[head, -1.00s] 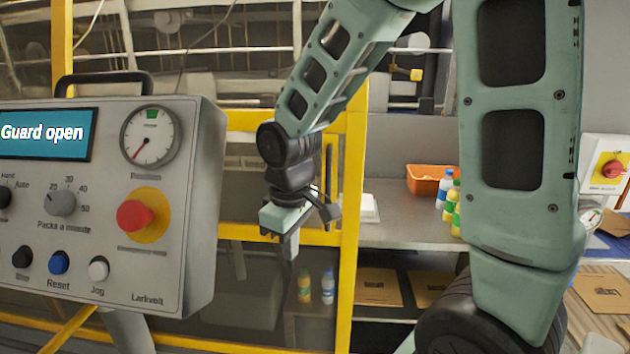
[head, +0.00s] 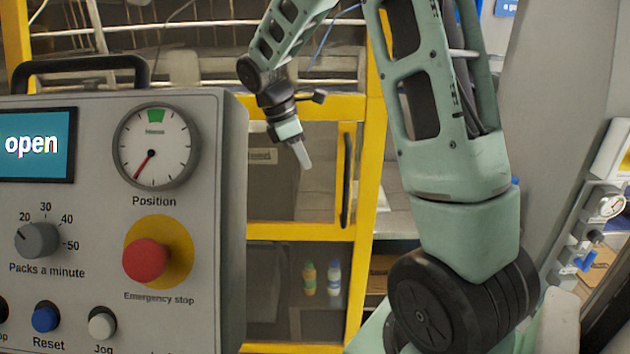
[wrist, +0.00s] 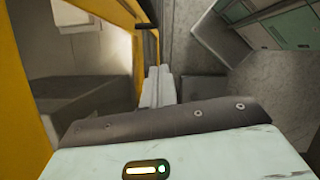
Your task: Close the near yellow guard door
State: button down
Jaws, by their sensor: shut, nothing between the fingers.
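The near yellow guard door (head: 300,232) has a yellow frame with see-through panels and an upright black handle (head: 347,180). It stands behind and to the right of the control panel. My gripper (head: 303,156) is shut and empty, pointing down and right, left of the handle in the head view. I cannot tell whether it touches the door. In the wrist view the closed fingers (wrist: 158,88) point ahead, with the yellow frame (wrist: 122,14) to their left and a dark bar (wrist: 147,27), perhaps the handle, just beyond them. The panel's screen (head: 36,145) shows "open".
The grey control panel (head: 80,215) fills the left of the head view, with a red emergency stop (head: 146,260). Two bottles (head: 321,278) show low through the door. Grey floor (wrist: 192,75) lies right of the fingers. Another unit with a gauge (head: 607,206) stands far right.

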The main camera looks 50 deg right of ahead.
aim_at(334, 188)
jog(key=shift+s+d+f+p, duration=0.7)
jog(key=shift+d+f, duration=0.35)
jog(key=shift+f, duration=0.5)
jog(key=shift+s+d+f+p, duration=0.7)
jog(key=shift+d+f, duration=0.3)
jog(key=shift+f, duration=0.5)
jog(key=shift+s+d+f+p, duration=0.7)
jog(key=shift+d+f, duration=0.35)
jog(key=shift+f, duration=0.5)
